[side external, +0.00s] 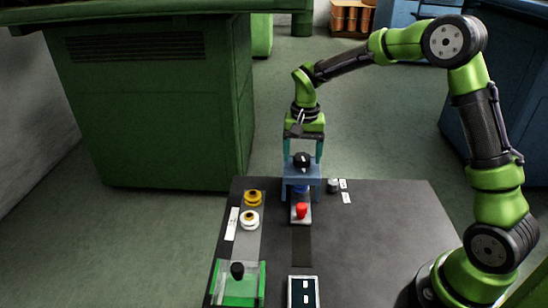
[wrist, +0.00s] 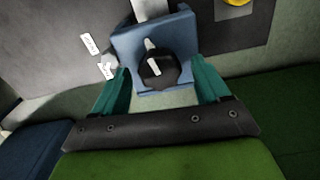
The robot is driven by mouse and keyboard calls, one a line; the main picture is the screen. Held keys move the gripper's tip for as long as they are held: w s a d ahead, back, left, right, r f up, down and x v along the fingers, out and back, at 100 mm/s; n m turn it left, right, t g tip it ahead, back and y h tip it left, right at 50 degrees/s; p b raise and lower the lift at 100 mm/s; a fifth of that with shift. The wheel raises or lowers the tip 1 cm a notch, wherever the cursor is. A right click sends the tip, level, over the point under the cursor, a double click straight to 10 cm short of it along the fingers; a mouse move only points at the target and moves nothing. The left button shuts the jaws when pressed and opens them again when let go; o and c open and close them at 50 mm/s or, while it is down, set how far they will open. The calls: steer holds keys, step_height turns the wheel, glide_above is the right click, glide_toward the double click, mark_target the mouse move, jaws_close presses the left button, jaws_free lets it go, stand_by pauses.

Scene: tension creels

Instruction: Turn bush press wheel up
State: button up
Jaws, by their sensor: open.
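The bush press is a blue frame (side external: 314,183) near the far edge of the dark table. On top of it sits a black wheel (side external: 302,160) with a light pointer mark. In the wrist view the wheel (wrist: 157,72) lies between my two teal fingers, and the blue frame (wrist: 128,45) surrounds it. My gripper (side external: 303,156) points down over the press, open, one finger at each side of the wheel. In the wrist view my gripper (wrist: 161,80) shows gaps beside the wheel. Contact cannot be told from the side view.
A red part (side external: 301,211) stands on a pale plate in front of the press. Left are a yellow bush (side external: 253,198), a white one (side external: 249,220) and a green fixture (side external: 251,297). The table's right side (side external: 390,225) is clear.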

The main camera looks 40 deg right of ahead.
steer(key=c, duration=1)
steer(key=shift+c, duration=0.2)
steer(key=shift+n, duration=0.3)
steer(key=n, duration=0.3)
steer(key=shift+n, duration=0.4)
steer(key=n, duration=0.3)
steer(key=shift+n, duration=0.3)
steer(key=n, duration=0.4)
steer(key=shift+r+n, duration=0.1)
steer(key=shift+n, duration=1.7)
